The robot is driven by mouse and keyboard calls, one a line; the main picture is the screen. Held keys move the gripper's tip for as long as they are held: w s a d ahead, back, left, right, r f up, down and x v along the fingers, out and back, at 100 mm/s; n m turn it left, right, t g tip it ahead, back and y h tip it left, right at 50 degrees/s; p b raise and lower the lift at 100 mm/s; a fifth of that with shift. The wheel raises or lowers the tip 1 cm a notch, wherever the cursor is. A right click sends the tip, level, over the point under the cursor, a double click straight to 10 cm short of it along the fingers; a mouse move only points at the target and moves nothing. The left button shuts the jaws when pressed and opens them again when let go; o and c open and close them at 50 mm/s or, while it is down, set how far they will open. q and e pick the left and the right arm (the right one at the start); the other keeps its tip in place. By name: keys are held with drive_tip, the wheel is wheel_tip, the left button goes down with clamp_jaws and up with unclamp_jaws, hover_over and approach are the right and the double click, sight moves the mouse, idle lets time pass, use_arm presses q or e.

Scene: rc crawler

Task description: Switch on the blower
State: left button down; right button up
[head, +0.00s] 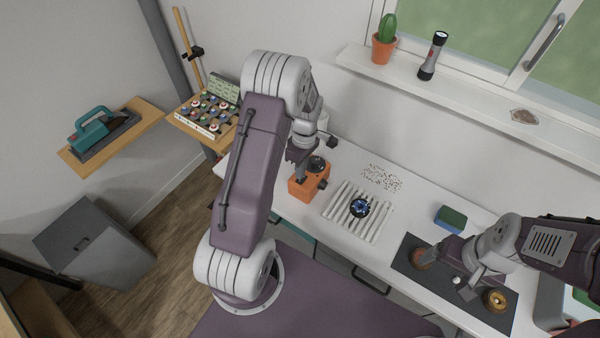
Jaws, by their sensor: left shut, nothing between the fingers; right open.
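An orange box-shaped device (305,188) with a black round top and a dark knob on its right side stands on the white workbench; it looks like the blower. Whether it is running cannot be seen. My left gripper (298,172) points down at the device's left upper side, shut with nothing in it. It partly covers the device, and I cannot tell whether it touches. My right gripper (458,272) is open and low over the dark mat (409,247) at the right, away from the device.
A white slatted rack (338,212) with a small blue and black part (359,207) stands right of the device. Small bits (382,178) lie behind it. A green and blue block (450,218) and round brown pieces (495,300) are further right. A windowsill (460,92) runs behind.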

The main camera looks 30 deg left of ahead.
use_arm(q)
drive_tip(key=shift+s+f, duration=0.15)
drive_tip(key=shift+f, duration=0.95)
